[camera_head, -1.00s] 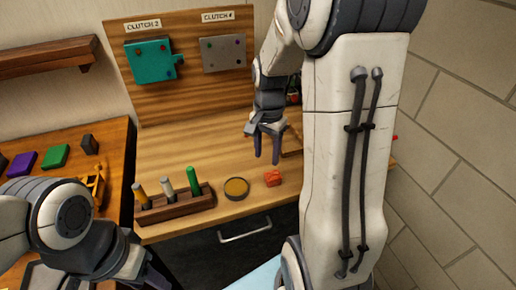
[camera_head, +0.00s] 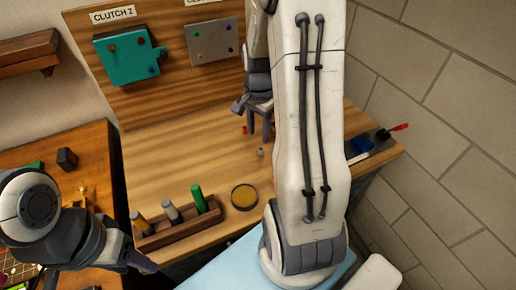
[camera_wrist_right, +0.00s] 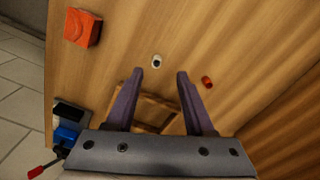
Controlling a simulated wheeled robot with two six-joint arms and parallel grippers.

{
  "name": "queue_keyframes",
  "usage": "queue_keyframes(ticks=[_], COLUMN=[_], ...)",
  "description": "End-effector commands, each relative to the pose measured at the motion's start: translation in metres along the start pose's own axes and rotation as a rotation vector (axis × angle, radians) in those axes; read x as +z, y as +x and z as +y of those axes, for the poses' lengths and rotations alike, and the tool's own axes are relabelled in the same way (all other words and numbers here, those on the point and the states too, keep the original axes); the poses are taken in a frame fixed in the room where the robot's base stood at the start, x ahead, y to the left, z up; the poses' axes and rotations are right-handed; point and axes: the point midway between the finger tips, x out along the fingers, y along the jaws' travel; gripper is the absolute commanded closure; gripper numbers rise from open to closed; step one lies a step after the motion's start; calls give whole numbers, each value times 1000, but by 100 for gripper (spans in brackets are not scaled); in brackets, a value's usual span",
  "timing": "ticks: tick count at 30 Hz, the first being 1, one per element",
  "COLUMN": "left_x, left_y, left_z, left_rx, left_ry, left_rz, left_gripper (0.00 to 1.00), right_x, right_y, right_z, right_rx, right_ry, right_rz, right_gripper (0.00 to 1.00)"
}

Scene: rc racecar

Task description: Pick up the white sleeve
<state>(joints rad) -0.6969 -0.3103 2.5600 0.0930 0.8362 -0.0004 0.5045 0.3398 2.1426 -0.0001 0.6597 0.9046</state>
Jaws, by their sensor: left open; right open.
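The white sleeve (camera_wrist_right: 156,61) is a small pale ring with a dark hole, lying on the wooden bench. In the head view the white sleeve (camera_head: 261,152) lies just in front of my right fingertips. My right gripper (camera_wrist_right: 160,75) is open and empty, pointing down over the bench; the sleeve shows just beyond and between its fingertips, apart from them. My right gripper (camera_head: 258,132) also shows in the head view, beside my large white arm link. My left gripper (camera_head: 145,262) is open at the lower left, away from the sleeve.
A small red cylinder (camera_wrist_right: 207,82) lies close to the right finger. An orange-red block (camera_wrist_right: 83,27) lies near the bench edge. A wooden frame (camera_wrist_right: 150,108) is below the fingers. A tool rack (camera_head: 175,225) and round yellow dish (camera_head: 244,196) stand at the front.

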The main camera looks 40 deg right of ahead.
Motion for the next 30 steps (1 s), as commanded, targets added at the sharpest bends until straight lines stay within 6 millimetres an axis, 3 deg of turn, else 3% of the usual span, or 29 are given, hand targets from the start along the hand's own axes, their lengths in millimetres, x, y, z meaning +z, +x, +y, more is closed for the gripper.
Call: queue_keyframes(ticks=[8, 15, 25, 26, 29, 30], left_x=[0, -1, -1, -1, -1, -1], left_y=[-4, -10, -10, -10, -10, -10], left_z=[0, 1, 1, 1, 1, 1], left_rx=[0, 0, 0, 0, 0, 0], left_ry=[0, 0, 0, 0, 0, 0], left_rz=[0, 0, 0, 0, 0, 0], left_gripper=[50, 50, 50, 50, 50, 50], right_x=[-3, -3, -3, -3, -3, -3], right_y=[24, 60, 68, 68, 68, 68], right_z=[4, 5, 3, 3, 3, 3], right_rx=[3, 4, -1, -1, -1, -1], right_ry=[6, 4, 2, 2, 1, 1], right_rz=[-3, -3, 1, 1, 0, 0], right_gripper=[46, 46, 46, 54, 92, 100])
